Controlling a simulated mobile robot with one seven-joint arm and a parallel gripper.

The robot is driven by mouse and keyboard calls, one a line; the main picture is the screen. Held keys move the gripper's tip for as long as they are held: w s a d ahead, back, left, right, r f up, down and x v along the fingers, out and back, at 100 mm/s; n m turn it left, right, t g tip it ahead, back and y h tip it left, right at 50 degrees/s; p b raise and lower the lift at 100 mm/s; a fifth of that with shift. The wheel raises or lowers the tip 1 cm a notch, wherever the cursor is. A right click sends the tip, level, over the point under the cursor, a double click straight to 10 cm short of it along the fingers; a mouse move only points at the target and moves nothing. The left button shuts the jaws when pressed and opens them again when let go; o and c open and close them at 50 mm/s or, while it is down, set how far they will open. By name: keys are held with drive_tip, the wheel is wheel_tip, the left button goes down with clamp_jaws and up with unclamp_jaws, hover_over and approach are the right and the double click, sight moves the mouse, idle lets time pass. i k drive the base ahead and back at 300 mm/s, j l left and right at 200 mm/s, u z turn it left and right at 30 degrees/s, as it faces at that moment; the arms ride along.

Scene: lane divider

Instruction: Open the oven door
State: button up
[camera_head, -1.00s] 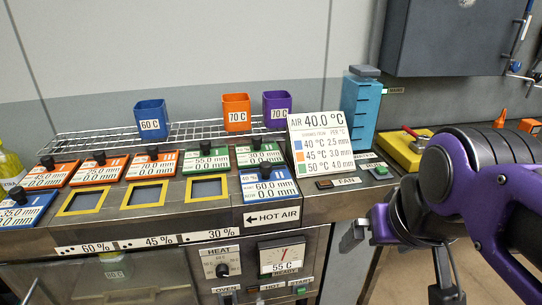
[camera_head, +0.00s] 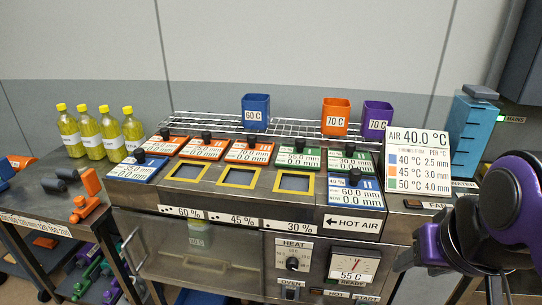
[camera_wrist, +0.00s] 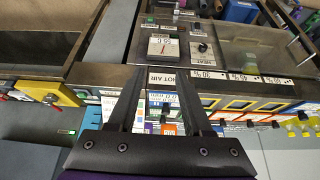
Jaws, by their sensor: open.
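The oven door (camera_head: 165,258) is a see-through panel in the lower left front of the steel machine in the head view. It looks shut. A curved metal handle (camera_head: 129,247) stands at its left side, and a pale jar shows behind the pane. In the wrist view, the see-through front (camera_wrist: 250,50) appears upside down at upper right. My gripper (camera_wrist: 157,72) is open and empty, with its two dark fingers apart, pointing towards the gauge and hot-air label. It is clear of the door. In the head view my purple arm is at the right edge.
The control panel (camera_head: 322,268) with heat knob and dial is right of the door. A cart (camera_head: 38,218) with yellow bottles (camera_head: 88,134) stands close on the left. Labelled cups (camera_head: 256,112) stand on the rack above. A blue tower (camera_head: 468,135) stands at right.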

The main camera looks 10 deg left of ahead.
sight(134, 271)
drive_tip(key=u, duration=1.3)
